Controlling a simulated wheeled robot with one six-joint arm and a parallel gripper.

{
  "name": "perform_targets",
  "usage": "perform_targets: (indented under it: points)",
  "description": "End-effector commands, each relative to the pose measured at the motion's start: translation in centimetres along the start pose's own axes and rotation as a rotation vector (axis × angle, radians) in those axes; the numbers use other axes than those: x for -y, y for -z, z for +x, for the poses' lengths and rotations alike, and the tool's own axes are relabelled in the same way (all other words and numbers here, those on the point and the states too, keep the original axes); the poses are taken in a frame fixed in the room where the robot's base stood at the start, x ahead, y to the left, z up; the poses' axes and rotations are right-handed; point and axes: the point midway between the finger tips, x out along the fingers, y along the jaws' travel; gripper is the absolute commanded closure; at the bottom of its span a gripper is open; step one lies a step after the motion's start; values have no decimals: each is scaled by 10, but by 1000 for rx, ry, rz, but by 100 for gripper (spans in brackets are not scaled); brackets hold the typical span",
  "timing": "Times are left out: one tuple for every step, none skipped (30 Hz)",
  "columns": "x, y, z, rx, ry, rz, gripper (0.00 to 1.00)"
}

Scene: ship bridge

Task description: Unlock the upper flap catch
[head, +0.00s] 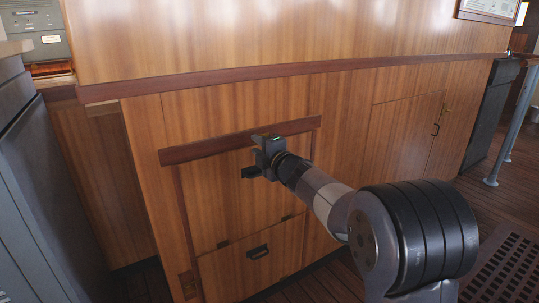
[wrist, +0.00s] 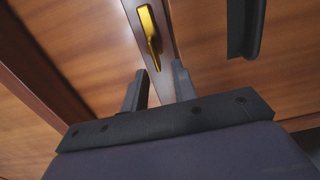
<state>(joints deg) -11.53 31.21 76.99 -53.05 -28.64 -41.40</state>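The catch is a brass-yellow lever on an oblong plate (wrist: 149,32), fixed to a narrow strip of wood in the wrist view. Its lower end shows just past my gripper (wrist: 159,75), in line with the gap between the two fingers. The fingers stand apart with nothing visibly held. I cannot tell how far the tips are from the lever. In the head view my gripper (head: 258,157) is in front of the upper part of the wooden flap (head: 215,190), below a dark red rail (head: 240,139). The catch is hidden there.
A dark bar-shaped handle (wrist: 244,28) stands out right of the catch in the wrist view. The lower panel has a black pull (head: 258,252). A cupboard door (head: 400,138) is to the right, a grey cabinet (head: 40,190) at the left.

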Motion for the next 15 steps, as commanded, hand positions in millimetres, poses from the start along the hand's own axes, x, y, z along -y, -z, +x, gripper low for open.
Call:
perform_targets:
  points:
    - [-1, 0, -9, 1, -1, -1, 73]
    - [-1, 0, -14, 2, -1, -1, 73]
    - [-2, -1, -22, 2, 0, -1, 73]
    - [-2, -1, -28, 2, 0, -1, 73]
    - [-2, -1, -33, 2, -1, -1, 73]
    - [-1, 0, -41, 2, 0, -1, 73]
    - [-2, -1, -46, 2, -1, -1, 73]
    - [-2, -1, -51, 2, -1, -1, 73]
    - [-2, -1, -58, 2, 0, 0, 73]
    - [-2, -1, -63, 2, -1, -1, 73]
    - [-1, 0, -67, 2, 0, 0, 73]
    - [-2, 0, -72, 1, -1, -1, 73]
    - [-1, 0, -76, 1, -1, -2, 73]
    - [-1, -1, -79, 2, 0, -2, 73]
    - [-1, -1, -83, 2, 0, -2, 73]
